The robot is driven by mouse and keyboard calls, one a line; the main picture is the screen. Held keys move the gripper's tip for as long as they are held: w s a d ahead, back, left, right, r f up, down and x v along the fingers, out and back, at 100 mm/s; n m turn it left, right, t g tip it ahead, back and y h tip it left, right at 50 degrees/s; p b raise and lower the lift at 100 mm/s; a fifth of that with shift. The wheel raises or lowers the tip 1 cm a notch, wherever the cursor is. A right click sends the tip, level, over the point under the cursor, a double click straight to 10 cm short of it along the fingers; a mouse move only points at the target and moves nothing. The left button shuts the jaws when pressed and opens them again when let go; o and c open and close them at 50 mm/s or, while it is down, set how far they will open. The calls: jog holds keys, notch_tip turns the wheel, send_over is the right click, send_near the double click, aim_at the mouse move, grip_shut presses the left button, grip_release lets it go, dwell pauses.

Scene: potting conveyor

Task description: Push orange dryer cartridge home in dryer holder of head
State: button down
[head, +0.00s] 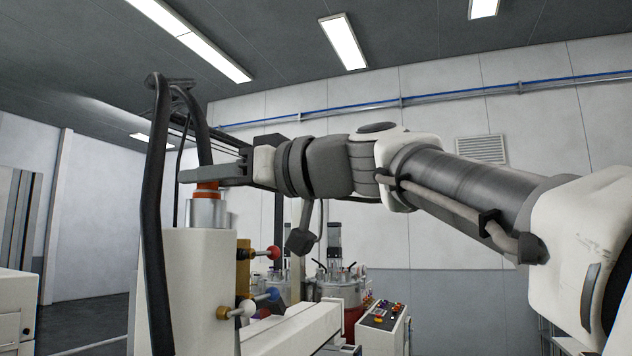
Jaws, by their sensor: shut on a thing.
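The orange dryer cartridge (207,191) shows as a short orange band just under my gripper's fingers. Below it is the grey metal dryer holder (207,212), on top of the white head (197,275). The cartridge stands upright in line with the holder, its lower part hidden in or behind the holder's rim. How deep it sits I cannot tell. My gripper (203,176) reaches in level from the right and is shut on the cartridge's upper part, which the fingers hide.
A thick black hose (153,220) runs down the left of the head, close to the fingertips. Valves with a red knob (273,252) and a blue knob (272,294) stick out to the right of the head. Lidded vessels (342,276) and a button box (382,322) stand behind.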

jog(key=c, duration=0.5)
grip_release()
jog(key=b+v, duration=0.3)
jog(key=v, duration=1.4)
jog(key=shift+s+d, duration=0.1)
jog(key=shift+d, duration=0.1)
jog(key=shift+f, duration=0.15)
